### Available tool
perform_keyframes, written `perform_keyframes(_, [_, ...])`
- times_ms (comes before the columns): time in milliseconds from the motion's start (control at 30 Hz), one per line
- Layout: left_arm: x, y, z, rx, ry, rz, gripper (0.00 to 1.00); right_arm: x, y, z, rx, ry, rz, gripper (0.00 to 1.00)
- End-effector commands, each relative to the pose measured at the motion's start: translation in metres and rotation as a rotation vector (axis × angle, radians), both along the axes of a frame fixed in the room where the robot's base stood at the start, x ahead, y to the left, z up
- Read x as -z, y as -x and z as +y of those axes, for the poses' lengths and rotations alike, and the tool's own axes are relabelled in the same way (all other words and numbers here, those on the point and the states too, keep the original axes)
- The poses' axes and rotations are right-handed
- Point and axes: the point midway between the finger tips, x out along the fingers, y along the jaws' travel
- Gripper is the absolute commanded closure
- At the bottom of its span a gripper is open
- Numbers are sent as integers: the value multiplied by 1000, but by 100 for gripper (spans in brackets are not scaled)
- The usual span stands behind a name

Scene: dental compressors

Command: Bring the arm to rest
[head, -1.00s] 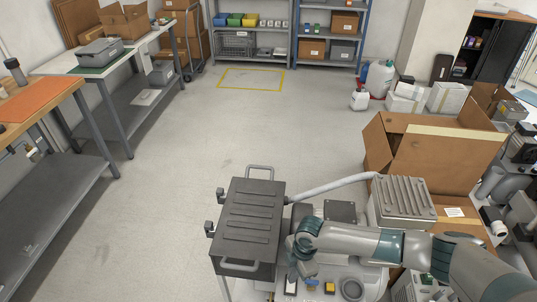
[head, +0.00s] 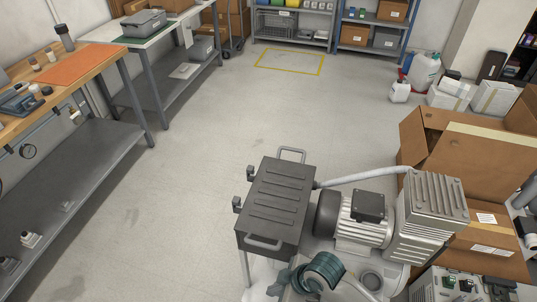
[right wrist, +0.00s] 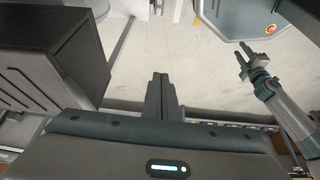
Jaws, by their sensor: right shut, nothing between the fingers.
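My right arm shows at the bottom of the head view as a grey and teal wrist (head: 318,272), in front of the compressor (head: 362,222). In the right wrist view my right gripper (right wrist: 160,78) has its two dark fingers together with nothing between them. It is clear of the dark box at the left of that view. My left gripper (right wrist: 241,57) shows at the right of the right wrist view, its small fingers apart and empty. The left arm does not show in the head view.
A dark ribbed box (head: 275,205) with handles stands beside the compressor, joined by a pale hose (head: 362,178). An open cardboard box (head: 475,160) is at the right. A workbench (head: 75,68) stands at the left. The middle floor is clear.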

Motion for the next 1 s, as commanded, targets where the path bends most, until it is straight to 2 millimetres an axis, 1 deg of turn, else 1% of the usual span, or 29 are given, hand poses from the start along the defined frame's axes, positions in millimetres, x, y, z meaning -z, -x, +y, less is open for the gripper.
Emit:
perform_keyframes(33, [0,0,0,0,0,0,69,-5,8,-3,65,-16,10,100])
perform_keyframes(167, [0,0,0,0,0,0,69,-18,21,-26,259,-28,30,100])
perform_keyframes(267, [0,0,0,0,0,0,69,-25,33,-53,418,-24,47,100])
perform_keyframes(400, [0,0,0,0,0,0,69,-32,53,-95,628,0,69,100])
perform_keyframes(500, [0,0,0,0,0,0,69,-36,66,-120,736,23,79,100])
perform_keyframes(700, [0,0,1,0,-1,0,69,-42,90,-159,896,65,93,100])
perform_keyframes(1000, [0,0,1,0,-1,1,69,-51,121,-203,1071,123,103,100])
